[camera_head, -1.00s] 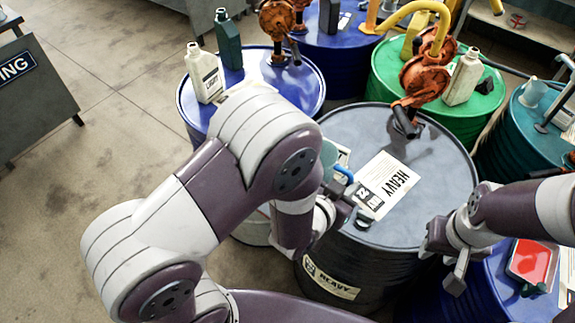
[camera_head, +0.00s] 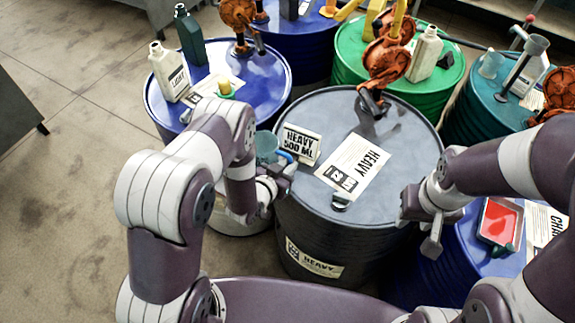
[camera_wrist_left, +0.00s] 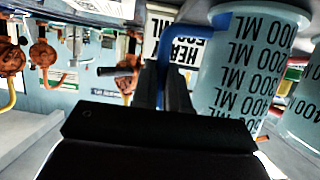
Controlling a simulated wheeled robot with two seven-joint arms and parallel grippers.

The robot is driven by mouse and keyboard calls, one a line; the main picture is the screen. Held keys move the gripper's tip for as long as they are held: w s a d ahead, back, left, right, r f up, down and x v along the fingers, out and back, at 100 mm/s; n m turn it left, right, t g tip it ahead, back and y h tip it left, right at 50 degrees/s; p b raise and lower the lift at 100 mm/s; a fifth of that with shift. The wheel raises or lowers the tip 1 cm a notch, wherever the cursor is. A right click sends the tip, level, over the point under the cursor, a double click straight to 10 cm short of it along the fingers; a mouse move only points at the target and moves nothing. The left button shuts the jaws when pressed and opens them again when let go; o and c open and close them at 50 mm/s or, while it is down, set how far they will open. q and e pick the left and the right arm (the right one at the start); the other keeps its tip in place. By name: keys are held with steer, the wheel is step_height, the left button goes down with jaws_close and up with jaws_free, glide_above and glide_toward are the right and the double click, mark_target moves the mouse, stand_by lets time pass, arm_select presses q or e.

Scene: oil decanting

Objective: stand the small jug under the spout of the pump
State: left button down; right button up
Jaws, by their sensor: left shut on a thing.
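The small jug (camera_head: 266,148) is translucent teal with a blue handle. It is beside the left rim of the grey drum (camera_head: 410,160) and looks roughly upright. My left gripper (camera_head: 285,172) is shut on its handle. The left wrist view shows the jug's wall (camera_wrist_left: 250,65) with ML marks, and the blue handle between the fingers (camera_wrist_left: 168,75). The orange pump (camera_head: 386,62) stands at the back of the grey drum, its dark spout (camera_head: 373,102) pointing forward over the lid. My right gripper (camera_head: 420,225) appears open and empty at the drum's right edge.
A "HEAVY 500 ML" card (camera_head: 300,143) stands just right of the jug. A flat HEAVY sheet (camera_head: 352,166) lies on the lid. A blue drum (camera_head: 265,85) with bottles is behind left. A red-filled tray (camera_head: 500,222) is at right. The lid's middle right is bare.

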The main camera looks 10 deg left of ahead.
arm_select(q)
steer(key=c, duration=1.6)
jaws_free()
steer(key=shift+f, duration=0.15)
steer(key=o, duration=0.5)
steer(key=shift+c, duration=0.2)
